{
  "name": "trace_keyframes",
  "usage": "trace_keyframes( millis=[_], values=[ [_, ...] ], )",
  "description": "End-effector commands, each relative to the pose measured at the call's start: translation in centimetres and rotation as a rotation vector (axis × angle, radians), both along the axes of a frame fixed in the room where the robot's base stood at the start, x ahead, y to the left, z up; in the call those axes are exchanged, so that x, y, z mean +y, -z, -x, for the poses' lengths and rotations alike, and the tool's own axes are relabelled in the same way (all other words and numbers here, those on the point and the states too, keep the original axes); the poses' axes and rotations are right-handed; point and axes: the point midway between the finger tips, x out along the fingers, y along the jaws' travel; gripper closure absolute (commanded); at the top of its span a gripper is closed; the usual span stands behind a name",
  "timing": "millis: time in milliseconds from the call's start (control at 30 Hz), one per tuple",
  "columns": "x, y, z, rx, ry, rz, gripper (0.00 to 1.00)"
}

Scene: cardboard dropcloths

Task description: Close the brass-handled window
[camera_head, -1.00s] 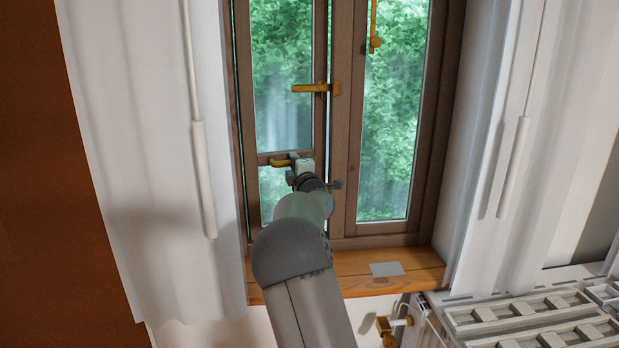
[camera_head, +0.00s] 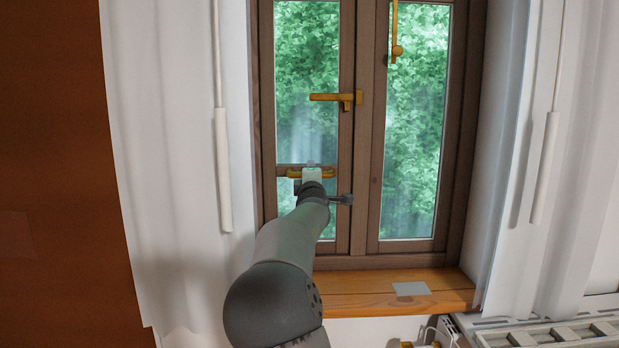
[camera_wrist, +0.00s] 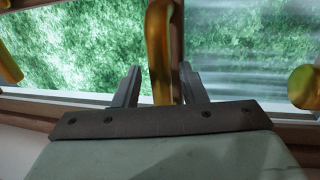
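The brown-framed window has a left sash (camera_head: 345,130) and a right sash (camera_head: 375,160). The left sash looks flush or nearly flush with its frame; I cannot tell whether it is latched. A low brass handle (camera_head: 293,174) crosses the left sash, and my gripper (camera_head: 311,173) is at it. In the wrist view, a brass bar (camera_wrist: 160,40) stands between the two spread fingers of my gripper (camera_wrist: 160,72), close to the right finger with a small gap at the left. Another brass handle (camera_head: 330,97) sits higher on the left sash, pointing left.
A brass handle (camera_head: 397,50) hangs on the right sash. White curtains hang at the left (camera_head: 170,180) and right (camera_head: 570,130). The wooden sill (camera_head: 350,301) bears only a grey flat piece (camera_head: 411,288). A white radiator (camera_head: 550,335) stands at the lower right.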

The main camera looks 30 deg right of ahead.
Motion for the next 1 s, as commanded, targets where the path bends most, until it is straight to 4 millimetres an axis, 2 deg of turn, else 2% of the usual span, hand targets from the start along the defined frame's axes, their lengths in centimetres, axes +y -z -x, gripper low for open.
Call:
trace_keyframes(
  millis=[167, 267, 700, 1000],
  values=[
    [0.2, 0.2, 0.3, 0.001, -0.001, -0.001, 0.62],
    [0.7, 0.4, 1.3, -0.001, -0.002, -0.001, 0.62],
    [5.0, 2.3, 10.3, -0.001, -0.006, -0.007, 0.62],
    [6.8, 2.9, 14.5, -0.003, -0.004, -0.004, 0.62]
  ],
)
